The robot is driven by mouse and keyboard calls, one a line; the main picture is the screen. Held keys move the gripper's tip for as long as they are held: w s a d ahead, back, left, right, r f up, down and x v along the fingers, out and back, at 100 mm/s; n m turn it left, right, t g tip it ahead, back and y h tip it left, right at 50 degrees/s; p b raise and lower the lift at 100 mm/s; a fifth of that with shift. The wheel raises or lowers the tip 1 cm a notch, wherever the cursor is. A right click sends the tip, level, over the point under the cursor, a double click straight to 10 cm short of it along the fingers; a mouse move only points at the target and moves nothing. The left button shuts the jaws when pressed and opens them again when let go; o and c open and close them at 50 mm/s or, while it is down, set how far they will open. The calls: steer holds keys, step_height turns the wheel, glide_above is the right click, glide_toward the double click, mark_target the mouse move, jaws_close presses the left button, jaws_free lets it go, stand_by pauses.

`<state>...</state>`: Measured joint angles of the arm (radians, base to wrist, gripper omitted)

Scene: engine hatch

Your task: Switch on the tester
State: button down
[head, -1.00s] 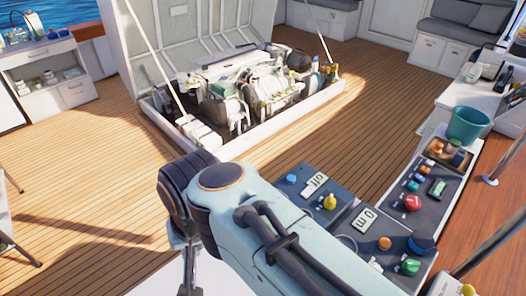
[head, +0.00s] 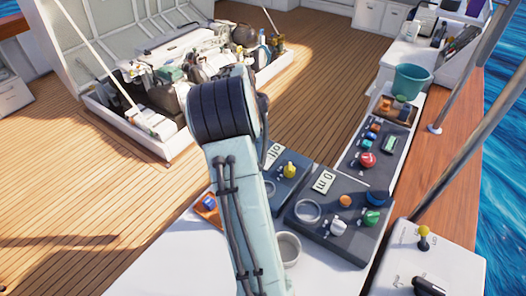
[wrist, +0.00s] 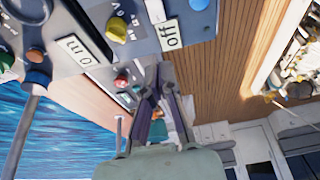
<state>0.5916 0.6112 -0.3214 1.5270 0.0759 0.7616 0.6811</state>
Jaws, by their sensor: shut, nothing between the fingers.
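A dark panel with an "off" label (head: 274,154) and a yellow knob (head: 290,170) lies partly behind my arm in the head view. In the wrist view its "off" label (wrist: 170,35), yellow knob (wrist: 117,28) and a blue knob (wrist: 198,4) show at the top. Which panel is the tester is not clear. My gripper (wrist: 159,88) is shut and empty in the wrist view. It appears below the "off" label there, with no visible contact. In the head view my arm hides the gripper.
The open engine hatch (head: 170,145) is at the back left. Wooden deck between is clear.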

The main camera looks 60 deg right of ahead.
mark_target(269, 160)
steer(key=x, duration=1.4)
steer(key=shift+a, duration=0.4)
steer(key=shift+f, duration=0.1)
steer(key=shift+w+d+f+y, duration=0.1)
steer(key=shift+f+y, duration=0.15)
steer(key=shift+y, duration=0.15)
steer(key=shift+r, duration=0.1)
steer(key=shift+a+r, duration=0.15)
steer(key=shift+a, duration=0.6)
